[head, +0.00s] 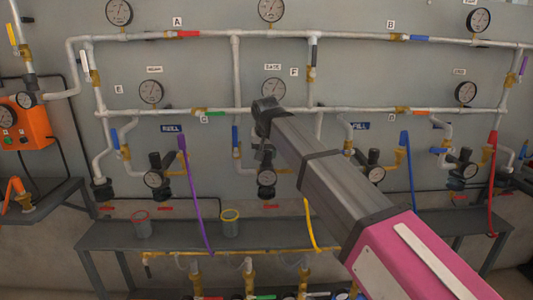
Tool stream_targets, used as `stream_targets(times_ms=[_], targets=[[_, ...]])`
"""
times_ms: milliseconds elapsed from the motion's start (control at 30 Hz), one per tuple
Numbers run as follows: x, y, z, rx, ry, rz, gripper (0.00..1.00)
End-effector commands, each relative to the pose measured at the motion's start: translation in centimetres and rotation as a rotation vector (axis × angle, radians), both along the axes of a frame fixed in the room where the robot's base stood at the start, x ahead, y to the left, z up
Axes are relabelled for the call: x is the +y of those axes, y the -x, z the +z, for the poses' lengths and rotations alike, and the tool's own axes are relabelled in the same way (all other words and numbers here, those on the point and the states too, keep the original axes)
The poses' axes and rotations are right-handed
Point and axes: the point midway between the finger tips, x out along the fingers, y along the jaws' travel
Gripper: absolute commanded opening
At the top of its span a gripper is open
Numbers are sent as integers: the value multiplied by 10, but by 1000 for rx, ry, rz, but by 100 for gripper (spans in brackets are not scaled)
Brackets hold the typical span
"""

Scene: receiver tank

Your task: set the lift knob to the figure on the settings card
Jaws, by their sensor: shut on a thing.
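My gripper (265,150) reaches in from the lower right and points down at the top of a black regulator with a round gauge (266,178), left of the picture's centre. It is shut on the regulator's dark top knob, which the fingers and wrist mostly hide. No label is readable at this regulator, so I cannot tell from lettering that it is the lift knob. I cannot make out a settings card.
Similar regulators stand left (154,178) and right (375,173). White pipes (350,110) with coloured valve handles cross the wall. An orange box (30,122) is at left.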

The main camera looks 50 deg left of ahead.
Motion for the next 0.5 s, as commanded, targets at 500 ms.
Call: stream_targets(times_ms=[500], targets=[[1,0,0,0,1,-456,18]])
